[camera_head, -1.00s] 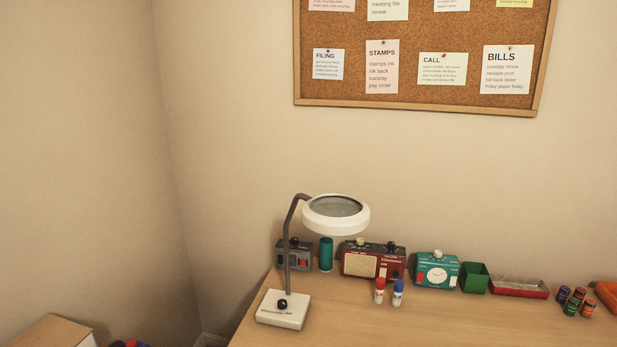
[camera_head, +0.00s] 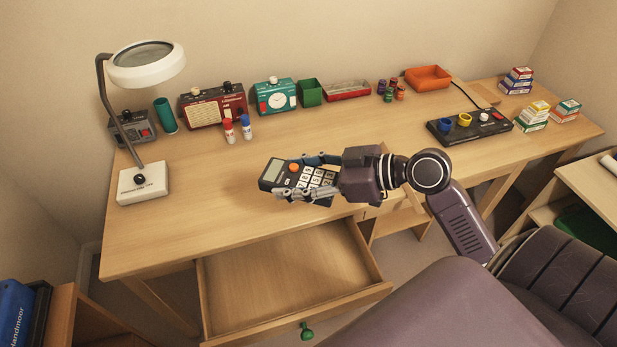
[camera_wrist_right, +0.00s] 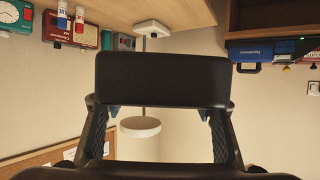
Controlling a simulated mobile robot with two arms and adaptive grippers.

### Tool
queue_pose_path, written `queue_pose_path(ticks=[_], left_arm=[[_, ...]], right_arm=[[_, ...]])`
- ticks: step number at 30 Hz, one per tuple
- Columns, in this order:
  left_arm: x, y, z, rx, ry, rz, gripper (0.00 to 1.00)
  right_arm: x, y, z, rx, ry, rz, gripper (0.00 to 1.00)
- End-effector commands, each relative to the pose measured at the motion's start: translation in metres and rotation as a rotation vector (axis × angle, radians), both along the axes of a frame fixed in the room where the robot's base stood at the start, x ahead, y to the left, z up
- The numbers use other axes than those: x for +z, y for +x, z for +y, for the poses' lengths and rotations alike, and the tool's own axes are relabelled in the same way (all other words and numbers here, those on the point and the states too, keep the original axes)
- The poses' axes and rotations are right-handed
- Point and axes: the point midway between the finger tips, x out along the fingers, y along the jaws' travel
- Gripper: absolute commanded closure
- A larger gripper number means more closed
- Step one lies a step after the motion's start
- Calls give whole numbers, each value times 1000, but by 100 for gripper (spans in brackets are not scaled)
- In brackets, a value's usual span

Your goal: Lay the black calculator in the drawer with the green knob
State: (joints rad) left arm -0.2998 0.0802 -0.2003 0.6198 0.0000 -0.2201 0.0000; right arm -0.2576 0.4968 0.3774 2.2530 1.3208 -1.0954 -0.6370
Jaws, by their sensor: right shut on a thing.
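The black calculator (camera_head: 272,174) has a grey screen, pale keys and an orange button. My right gripper (camera_head: 305,176) is shut on it, with fingers along both sides, and holds it above the desk's front part. In the right wrist view the calculator's dark end (camera_wrist_right: 162,80) sits between the fingers. The drawer (camera_head: 285,275) with the green knob (camera_head: 307,331) is pulled out below the desk, and its visible inside is empty. The calculator is above and behind the drawer opening. My left gripper is not in view.
A magnifier lamp (camera_head: 143,184) stands on the desk's left end. Radios, a teal clock (camera_head: 275,97), glue bottles and an orange tray (camera_head: 428,77) line the back. A black panel (camera_head: 470,126) and small boxes stand at right. The desk's middle (camera_head: 330,130) is clear.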

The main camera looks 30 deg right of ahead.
Motion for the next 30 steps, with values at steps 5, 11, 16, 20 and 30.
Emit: queue_pose_path(ticks=[5,11,16,20,30], left_arm=[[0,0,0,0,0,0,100],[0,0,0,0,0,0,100],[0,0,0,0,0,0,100],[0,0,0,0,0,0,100],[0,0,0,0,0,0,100]], right_arm=[[-19,49,-42,-241,6,-3,75],[-34,89,-83,-474,6,-4,75],[-41,115,-110,-647,6,-5,75],[-44,132,-127,-764,7,-4,75],[-41,155,-148,-941,2,-4,75]])
